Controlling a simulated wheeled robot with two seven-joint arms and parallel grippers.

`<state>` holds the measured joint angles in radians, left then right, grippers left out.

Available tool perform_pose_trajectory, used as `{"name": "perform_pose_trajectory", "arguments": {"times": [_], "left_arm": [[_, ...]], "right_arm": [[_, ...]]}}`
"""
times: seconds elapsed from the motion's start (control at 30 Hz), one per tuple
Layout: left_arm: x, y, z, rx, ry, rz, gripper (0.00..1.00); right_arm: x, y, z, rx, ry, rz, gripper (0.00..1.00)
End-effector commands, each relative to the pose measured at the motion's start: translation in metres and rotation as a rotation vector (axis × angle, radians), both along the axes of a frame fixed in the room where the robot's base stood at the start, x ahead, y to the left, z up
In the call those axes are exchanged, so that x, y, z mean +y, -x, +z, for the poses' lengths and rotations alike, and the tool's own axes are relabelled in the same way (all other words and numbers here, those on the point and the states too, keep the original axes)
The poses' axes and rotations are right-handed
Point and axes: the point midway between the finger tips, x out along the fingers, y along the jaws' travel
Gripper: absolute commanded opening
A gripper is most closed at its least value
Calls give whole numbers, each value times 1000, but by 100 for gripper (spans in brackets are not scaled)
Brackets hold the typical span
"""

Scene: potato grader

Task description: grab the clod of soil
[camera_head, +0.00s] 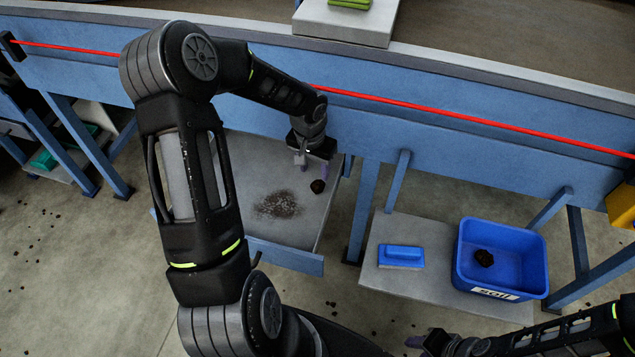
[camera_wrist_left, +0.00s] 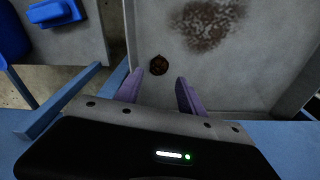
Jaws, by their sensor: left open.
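A small dark brown clod of soil (camera_head: 318,186) lies on the grey metal tray (camera_head: 237,150) under the blue machine frame, near the tray's right side. My left gripper (camera_head: 322,164) is open just above and behind the clod. In the left wrist view the clod (camera_wrist_left: 159,65) shows just beyond the gap between the purple fingers of my left gripper (camera_wrist_left: 160,84), with nothing between them. Another dark clod (camera_head: 484,258) lies inside the blue bin labelled "soil" (camera_head: 500,281). My right gripper (camera_head: 428,341) is at the bottom edge, partly hidden; its opening is unclear.
A patch of loose dirt (camera_head: 278,204) lies on the tray beside the clod. A blue brush-like block (camera_head: 401,256) sits on the grey shelf (camera_head: 405,281) next to the bin. Blue legs (camera_head: 362,210) stand between tray and shelf. A red line (camera_head: 440,112) runs along the frame above.

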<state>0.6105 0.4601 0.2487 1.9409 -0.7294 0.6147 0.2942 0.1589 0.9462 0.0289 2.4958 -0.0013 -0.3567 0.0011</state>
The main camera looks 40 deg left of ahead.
Motion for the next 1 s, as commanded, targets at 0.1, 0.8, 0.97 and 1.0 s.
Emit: {"name": "perform_pose_trajectory", "arguments": {"times": [0.1,0.8,0.97,1.0], "left_arm": [[0,0,-6,2,1,0,46],[0,-7,-44,3,2,0,46],[1,-11,-68,2,1,0,46],[1,-11,-72,2,1,1,46]], "right_arm": [[0,0,0,0,0,0,36],[0,0,4,0,0,1,36],[0,0,6,0,0,1,36],[0,0,6,0,0,1,36]]}}
